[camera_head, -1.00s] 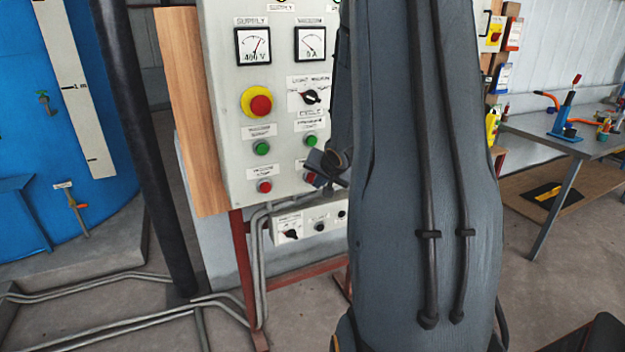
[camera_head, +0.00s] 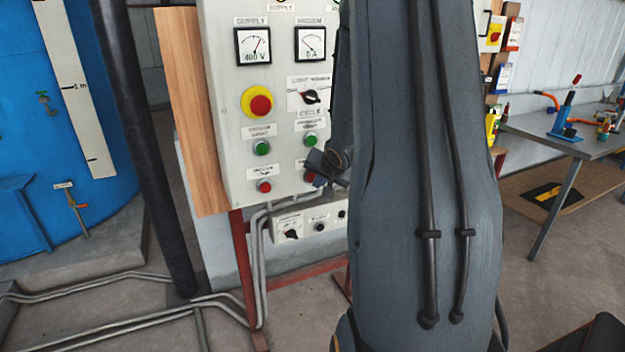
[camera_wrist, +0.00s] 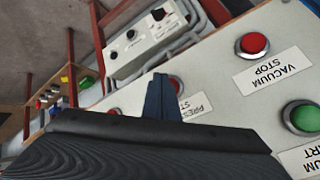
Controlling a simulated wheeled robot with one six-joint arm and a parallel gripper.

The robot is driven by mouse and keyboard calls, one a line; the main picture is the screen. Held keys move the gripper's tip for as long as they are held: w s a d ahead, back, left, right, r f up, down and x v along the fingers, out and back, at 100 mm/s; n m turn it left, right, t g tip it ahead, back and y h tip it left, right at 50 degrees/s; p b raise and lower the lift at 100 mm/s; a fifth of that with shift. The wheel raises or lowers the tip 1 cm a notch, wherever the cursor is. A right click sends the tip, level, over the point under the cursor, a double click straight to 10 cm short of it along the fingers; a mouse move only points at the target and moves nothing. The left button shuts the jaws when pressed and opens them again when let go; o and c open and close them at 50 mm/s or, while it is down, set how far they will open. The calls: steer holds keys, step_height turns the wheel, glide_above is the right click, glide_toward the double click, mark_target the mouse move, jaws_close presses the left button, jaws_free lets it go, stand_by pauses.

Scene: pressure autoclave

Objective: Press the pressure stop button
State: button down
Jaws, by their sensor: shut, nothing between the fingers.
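The pressure stop button (camera_wrist: 176,84) is red and sits on the pale control panel (camera_head: 220,60), beside a partly hidden label reading "PRES… ST…". It also shows in the head view (camera_head: 310,178), at the lower right of the buttons, partly covered by my gripper. My gripper (camera_head: 313,160) is shut and empty, in front of the panel close to this button. In the wrist view the blue-grey fingers (camera_wrist: 160,98) overlap the button's left side. I cannot tell whether they touch it.
The red vacuum stop button (camera_head: 264,187) and green vacuum start button (camera_head: 262,148) are to the left. A yellow-ringed red emergency button (camera_head: 260,104) is above. A small switch box (camera_head: 305,224) hangs below the panel. A tool table (camera_head: 545,125) stands at the right.

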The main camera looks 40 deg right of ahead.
steer(key=shift+w, duration=0.1)
steer(key=shift+w+d+p, duration=0.1)
steer(key=shift+w+p, duration=0.2)
steer(key=shift+p, duration=0.1)
steer(key=shift+w+d+p, duration=0.15)
steer(key=shift+w+p, duration=0.15)
steer(key=shift+w, duration=0.15)
stand_by(1.0)
steer(key=shift+s, duration=0.1)
steer(key=shift+s+a, duration=0.2)
steer(key=shift+s, duration=0.55)
steer(key=shift+s+a+p, duration=0.2)
steer(key=shift+s, duration=0.6)
steer(key=shift+s+a+p, duration=0.2)
steer(key=shift+s+p, duration=0.05)
steer(key=shift+s, duration=0.6)
steer(key=shift+s+a+p, duration=0.2)
steer(key=shift+s, duration=0.6)
